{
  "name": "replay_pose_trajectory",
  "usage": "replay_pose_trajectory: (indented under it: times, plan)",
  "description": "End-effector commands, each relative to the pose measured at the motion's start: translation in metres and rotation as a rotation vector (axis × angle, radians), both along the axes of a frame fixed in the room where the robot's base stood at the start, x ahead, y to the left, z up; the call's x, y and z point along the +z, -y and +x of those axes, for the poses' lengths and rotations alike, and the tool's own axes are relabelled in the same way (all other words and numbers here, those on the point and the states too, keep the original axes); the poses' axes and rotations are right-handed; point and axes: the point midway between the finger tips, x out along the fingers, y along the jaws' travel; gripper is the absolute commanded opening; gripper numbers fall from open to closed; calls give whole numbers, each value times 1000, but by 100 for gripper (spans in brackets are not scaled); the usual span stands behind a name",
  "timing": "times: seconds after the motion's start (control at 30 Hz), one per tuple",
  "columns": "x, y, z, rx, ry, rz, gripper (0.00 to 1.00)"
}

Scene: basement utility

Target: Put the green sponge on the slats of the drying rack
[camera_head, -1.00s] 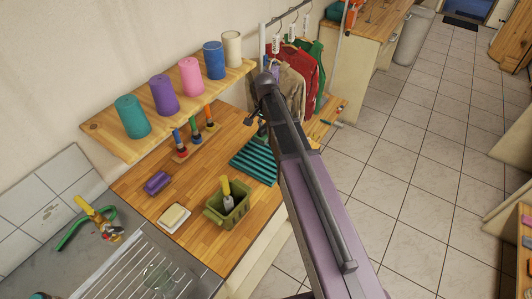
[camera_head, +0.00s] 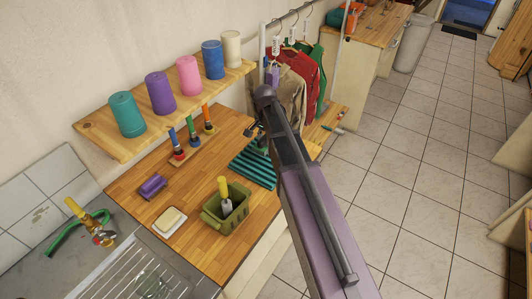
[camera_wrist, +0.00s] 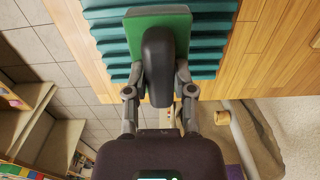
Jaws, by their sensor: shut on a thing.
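The green sponge (camera_wrist: 134,36) is a flat green block in the wrist view. My gripper (camera_wrist: 158,68) is shut on it, with a dark finger covering its middle. The drying rack (camera_head: 250,172) is a teal slatted piece on the wooden counter, partly hidden by my arm in the head view. Its slats also show in the wrist view (camera_wrist: 106,32), behind the sponge. The sponge overlaps the slats there; I cannot tell whether it touches them. In the head view my arm hides most of the gripper and the sponge.
Clothes (camera_head: 305,75) hang beyond.

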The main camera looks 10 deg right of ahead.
Motion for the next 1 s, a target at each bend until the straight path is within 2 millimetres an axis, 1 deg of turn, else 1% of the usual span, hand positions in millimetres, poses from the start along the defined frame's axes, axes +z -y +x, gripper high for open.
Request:
replay_pose_trajectory:
  times: [0.03, 0.17, 0.67, 0.77, 1.0]
  plan:
    - [-8, 0, 0, 0, 0, 0, 0]
    - [-13, 0, 0, 0, 0, 0, 0]
    - [-15, 0, 0, -1, 0, 0, 0]
    - [-19, 0, 0, -1, 0, 0, 0]
    - [-38, 0, 0, -1, 0, 0, 0]
